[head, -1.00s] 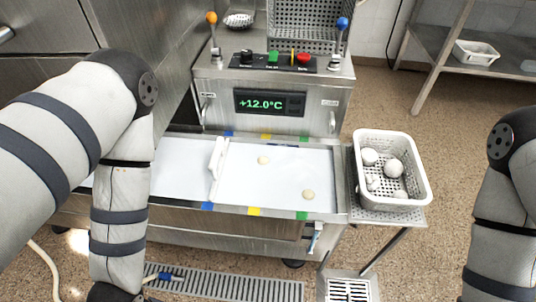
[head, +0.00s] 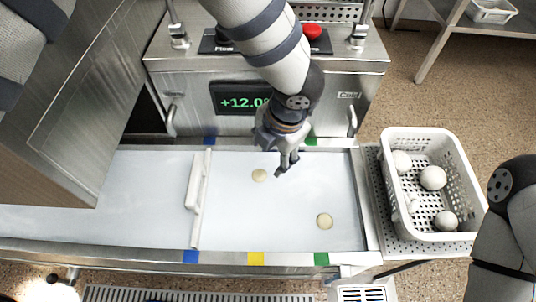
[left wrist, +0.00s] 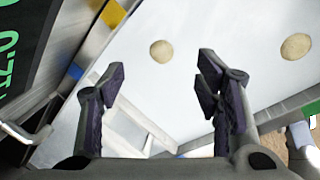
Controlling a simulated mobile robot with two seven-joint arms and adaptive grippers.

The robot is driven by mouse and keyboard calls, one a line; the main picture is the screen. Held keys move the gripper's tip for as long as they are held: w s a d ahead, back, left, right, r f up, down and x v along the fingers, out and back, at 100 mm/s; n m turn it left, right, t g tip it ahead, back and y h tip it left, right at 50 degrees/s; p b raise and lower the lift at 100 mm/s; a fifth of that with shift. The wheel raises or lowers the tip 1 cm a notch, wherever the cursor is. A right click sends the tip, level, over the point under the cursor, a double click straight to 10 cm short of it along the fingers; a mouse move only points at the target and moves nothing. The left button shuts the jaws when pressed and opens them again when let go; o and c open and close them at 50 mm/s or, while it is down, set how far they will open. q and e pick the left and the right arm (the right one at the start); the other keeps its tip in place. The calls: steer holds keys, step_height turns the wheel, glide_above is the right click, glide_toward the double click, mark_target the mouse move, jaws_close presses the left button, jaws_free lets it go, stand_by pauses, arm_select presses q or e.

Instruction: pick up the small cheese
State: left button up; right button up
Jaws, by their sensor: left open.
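Two pale round cheeses lie apart on the white floor of the steel trough (head: 150,257). The smaller-looking cheese (head: 259,175) is nearer the display; the other cheese (head: 324,221) is nearer the front right. My left gripper (head: 286,168) is open and empty, above the trough just right of the smaller cheese in the head view. In the left wrist view the smaller cheese (left wrist: 161,51) shows ahead, between the lines of the open fingers (left wrist: 158,82), and the other cheese (left wrist: 295,46) is at the right. My right gripper is out of view.
A white divider (head: 199,198) crosses the trough left of the cheeses. The machine with its display (head: 235,99) stands behind. A perforated white basket (head: 455,155) with several pale balls stands at the right on a metal shelf.

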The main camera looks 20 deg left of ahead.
mark_target(260, 175)
arm_select(q)
steer(key=x, duration=0.3)
steer(key=s+b+x, duration=0.1)
steer(key=x, duration=0.3)
steer(key=s+x, duration=0.1)
steer(key=x, duration=0.2)
steer(key=shift+a+f+b, duration=0.3)
steer(key=shift+f, duration=0.1)
steer(key=shift+w+f, duration=0.15)
steer(key=shift+f, duration=0.15)
steer(key=c, duration=1.2)
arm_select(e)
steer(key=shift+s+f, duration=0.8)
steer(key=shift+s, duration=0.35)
